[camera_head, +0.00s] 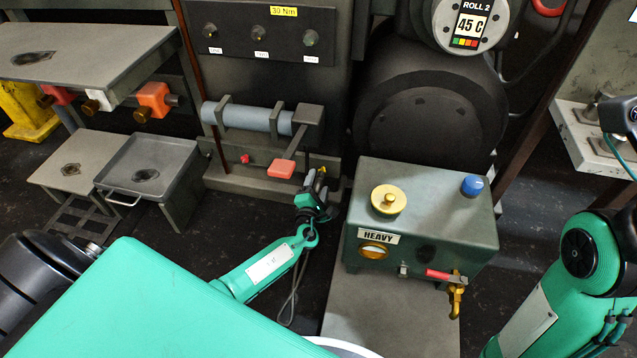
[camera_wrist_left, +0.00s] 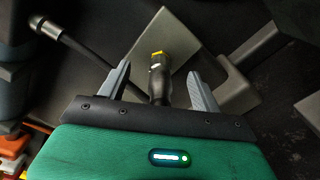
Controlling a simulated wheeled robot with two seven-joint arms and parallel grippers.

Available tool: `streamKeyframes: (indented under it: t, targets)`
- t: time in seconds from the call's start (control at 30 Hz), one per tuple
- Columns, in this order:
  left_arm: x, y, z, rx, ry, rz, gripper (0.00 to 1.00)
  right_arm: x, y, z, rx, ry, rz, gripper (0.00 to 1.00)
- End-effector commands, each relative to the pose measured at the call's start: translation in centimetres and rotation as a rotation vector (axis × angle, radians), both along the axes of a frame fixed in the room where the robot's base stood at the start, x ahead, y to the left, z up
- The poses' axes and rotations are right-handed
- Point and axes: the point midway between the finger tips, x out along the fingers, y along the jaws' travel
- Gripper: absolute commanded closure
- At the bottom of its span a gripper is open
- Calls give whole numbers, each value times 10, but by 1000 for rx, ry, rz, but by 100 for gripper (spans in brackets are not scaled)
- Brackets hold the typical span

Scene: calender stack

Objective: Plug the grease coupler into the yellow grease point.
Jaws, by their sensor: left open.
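My left gripper (camera_head: 318,186) is low in front of the dark machine base, at the end of the green arm. In the left wrist view the gripper's two grey fingers (camera_wrist_left: 158,88) stand apart. A dark cylinder that looks like the grease coupler (camera_wrist_left: 158,84) stands between them, with gaps on both sides. Its far end has a pale mark and a yellow tip (camera_wrist_left: 158,54). I cannot tell whether that yellow is the grease point or part of the coupler. A thin dark hose (camera_head: 289,300) hangs below the gripper in the head view.
A green gearbox (camera_head: 350,240) labelled HEAVY, with a yellow cap (camera_head: 388,200) and a red-handled tap (camera_head: 446,276), stands right of the gripper. A red pedal (camera_head: 281,168) projects just left of it. A grey tray stand (camera_head: 150,152) is farther left.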

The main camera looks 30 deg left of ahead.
Motion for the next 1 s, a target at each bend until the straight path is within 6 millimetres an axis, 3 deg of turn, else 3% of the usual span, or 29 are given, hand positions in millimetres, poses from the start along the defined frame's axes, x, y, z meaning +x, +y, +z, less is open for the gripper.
streamKeyframes:
  t: [0.73, 1.0]
  targets:
    - [-52, -14, 1, 1, 1, -2, 35, 0, 0, 26, -2, -2, 1, 64]
    - [-59, -15, 1, 0, 0, -1, 35, 0, 0, 28, -2, -2, 1, 64]
